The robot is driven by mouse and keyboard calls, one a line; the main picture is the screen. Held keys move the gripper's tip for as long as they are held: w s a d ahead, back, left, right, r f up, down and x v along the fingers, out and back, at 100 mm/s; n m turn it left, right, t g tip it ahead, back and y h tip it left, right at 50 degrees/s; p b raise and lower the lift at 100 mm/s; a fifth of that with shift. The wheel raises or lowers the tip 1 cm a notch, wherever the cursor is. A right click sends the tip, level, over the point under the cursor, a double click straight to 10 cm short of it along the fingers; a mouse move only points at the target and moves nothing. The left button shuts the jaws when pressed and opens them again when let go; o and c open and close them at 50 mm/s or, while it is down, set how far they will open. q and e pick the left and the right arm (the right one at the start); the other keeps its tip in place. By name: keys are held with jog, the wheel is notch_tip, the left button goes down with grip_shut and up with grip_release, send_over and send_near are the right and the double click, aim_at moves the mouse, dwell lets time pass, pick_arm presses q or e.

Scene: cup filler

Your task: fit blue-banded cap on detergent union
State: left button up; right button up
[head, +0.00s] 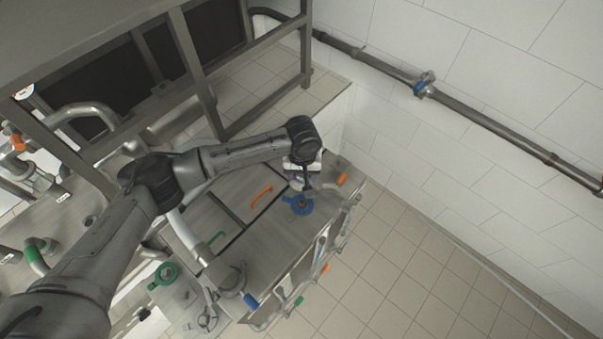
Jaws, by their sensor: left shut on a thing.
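My left gripper (301,188) is over the right end of the steel bench, pointing down, with its fingers partly hidden by the wrist. It is shut on a part with a blue ring, which looks like the blue-banded cap (299,205). I cannot tell whether the cap touches the bench top. I cannot tell for sure which fitting is the detergent union; a pipe end with a blue band (250,301) shows at the bench's front left. My right gripper is not in view.
The steel bench (262,245) carries an orange handle (261,195), a green handle (217,238) and an orange-ended piece (342,179). A green ring (163,275) lies at lower left. A wall pipe has a blue-marked valve (422,86).

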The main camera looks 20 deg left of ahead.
pick_arm(q)
jog(key=n+p, duration=0.1)
jog(key=p, duration=0.3)
send_over(302, 203)
notch_tip(302, 203, down, 4)
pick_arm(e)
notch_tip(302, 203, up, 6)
pick_arm(q)
jog(key=shift+w+f+b, duration=0.1)
jog(key=shift+f+b, duration=0.95)
jog(key=shift+f, duration=0.55)
jog(key=shift+f+b, duration=1.1)
jog(key=shift+b, duration=0.3)
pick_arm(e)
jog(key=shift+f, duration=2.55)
pick_arm(q)
jog(key=shift+p, duration=0.6)
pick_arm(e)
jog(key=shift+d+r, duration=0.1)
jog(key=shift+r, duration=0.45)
pick_arm(q)
jog(key=shift+f, duration=0.4)
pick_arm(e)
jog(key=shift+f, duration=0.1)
pick_arm(q)
jog(key=shift+f+b, duration=0.55)
jog(key=shift+f, duration=0.65)
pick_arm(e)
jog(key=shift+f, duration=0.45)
